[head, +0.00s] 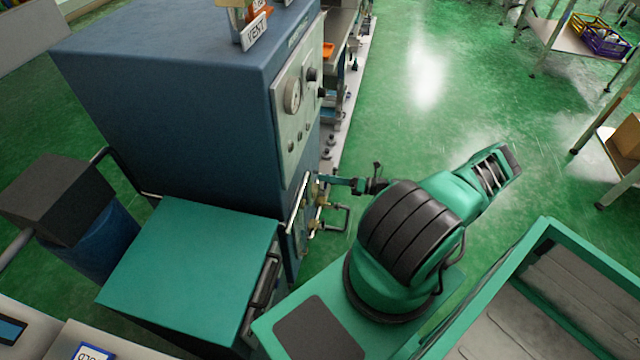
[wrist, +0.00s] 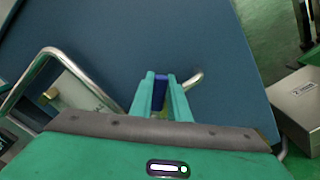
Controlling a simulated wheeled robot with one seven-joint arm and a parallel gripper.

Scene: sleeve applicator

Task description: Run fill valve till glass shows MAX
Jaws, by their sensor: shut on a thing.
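My gripper (head: 336,180) reaches in from the right to the brass valves and pipework (head: 315,200) on the front of the blue cabinet (head: 180,90). In the wrist view its two teal fingers (wrist: 161,98) are shut on a small dark-blue handle (wrist: 160,90). A bent metal pipe (wrist: 192,80) shows just beyond the right finger. The handle appears to be the fill valve's, but no label on it can be read. I cannot make out the sight glass, its level or the MAX mark in either view.
A bent metal rail (wrist: 40,62) stands left of my fingers, before a pale plate. A round gauge (head: 292,96) and knobs sit higher on the cabinet front. A VENT sign (head: 255,29) stands on top. A teal-topped box (head: 195,265) stands beside the cabinet.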

